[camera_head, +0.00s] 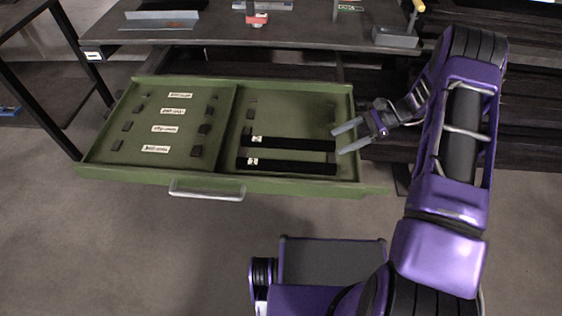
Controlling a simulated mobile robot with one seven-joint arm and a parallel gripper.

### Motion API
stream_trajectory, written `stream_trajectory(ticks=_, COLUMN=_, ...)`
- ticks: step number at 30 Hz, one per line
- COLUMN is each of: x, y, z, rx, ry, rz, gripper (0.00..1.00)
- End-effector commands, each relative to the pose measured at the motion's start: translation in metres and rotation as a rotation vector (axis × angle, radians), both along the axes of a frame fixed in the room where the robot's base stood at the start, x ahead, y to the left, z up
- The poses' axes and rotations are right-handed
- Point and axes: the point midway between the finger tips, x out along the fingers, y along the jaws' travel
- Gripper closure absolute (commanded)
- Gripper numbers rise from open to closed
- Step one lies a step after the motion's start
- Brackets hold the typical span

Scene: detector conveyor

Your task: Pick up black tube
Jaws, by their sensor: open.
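Two black tubes lie side by side in the right compartment of the open green drawer (221,184). One is the farther black tube (295,144) and the other is the nearer black tube (290,166). Each has a small pale label at its left end. My gripper (338,141) is open, with its two grey fingers pointing left at the right ends of the tubes. The fingers are over the drawer's right side. I cannot tell their height above the tubes or whether they touch them.
The drawer's left compartment holds several small dark blocks and white labels (155,149). A silver handle (206,190) is on the drawer front. A dark workbench (260,35) behind carries a grey box (396,38) and a red item (256,18).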

Motion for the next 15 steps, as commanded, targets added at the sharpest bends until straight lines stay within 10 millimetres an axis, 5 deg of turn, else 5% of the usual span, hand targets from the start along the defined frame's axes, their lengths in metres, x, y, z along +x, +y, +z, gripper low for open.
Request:
stream_trajectory(ticks=5, x=-0.010, y=0.012, z=-0.005, rx=0.084, ry=0.035, rz=-0.012, gripper=0.23)
stream_trajectory(ticks=15, x=-0.020, y=0.073, z=-0.040, rx=0.083, ry=0.037, rz=-0.011, gripper=0.23)
